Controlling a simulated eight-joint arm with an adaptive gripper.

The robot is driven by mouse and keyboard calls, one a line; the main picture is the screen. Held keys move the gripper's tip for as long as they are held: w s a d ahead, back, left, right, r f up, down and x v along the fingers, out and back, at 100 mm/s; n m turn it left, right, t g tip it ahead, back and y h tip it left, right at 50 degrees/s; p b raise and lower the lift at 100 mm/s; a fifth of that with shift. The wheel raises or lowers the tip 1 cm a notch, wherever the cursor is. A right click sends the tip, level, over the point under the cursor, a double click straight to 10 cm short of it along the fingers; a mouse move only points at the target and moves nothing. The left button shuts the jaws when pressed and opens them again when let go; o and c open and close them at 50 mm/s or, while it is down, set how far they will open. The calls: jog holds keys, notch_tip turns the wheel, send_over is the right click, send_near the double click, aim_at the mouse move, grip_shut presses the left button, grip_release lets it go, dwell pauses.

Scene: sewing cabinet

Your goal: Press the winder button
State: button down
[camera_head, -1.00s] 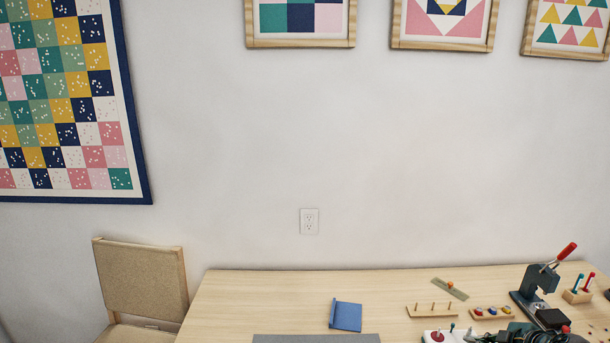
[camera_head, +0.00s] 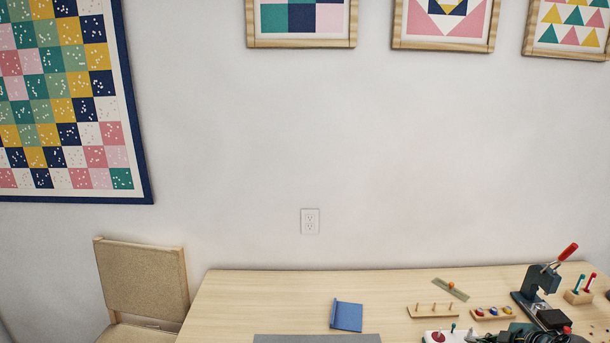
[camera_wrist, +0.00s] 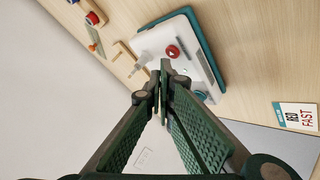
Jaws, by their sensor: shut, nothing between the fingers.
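The winder is a white box (camera_wrist: 152,65) on a teal base, seen in the wrist view. A round red button (camera_wrist: 173,51) with a light mark is on its top, with a metal spindle beside it. My gripper (camera_wrist: 162,88) is shut and empty. Its tips appear beside the winder's front edge in the picture, apart from the red button; their height above it is unclear. In the head view, the winder (camera_head: 456,337) and red button (camera_head: 438,337) show at the bottom edge, cut off. My dark gripper (camera_head: 520,337) is just right of it, partly out of frame.
A card (camera_wrist: 297,116) with the word FAST lies on the table right of the winder in the wrist view. A peg rack (camera_head: 433,312), a bobbin tray (camera_head: 492,313) and a red-handled press (camera_head: 540,285) stand behind.

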jog(key=shift+f+b, duration=0.65)
dwell(0.9)
jog(key=shift+r, duration=0.15)
jog(key=shift+r+p, duration=0.4)
jog(key=shift+r, duration=0.1)
dwell(0.4)
jog(key=shift+r+p, duration=1.9)
jog(key=shift+r, duration=1.1)
jog(key=shift+a, duration=0.1)
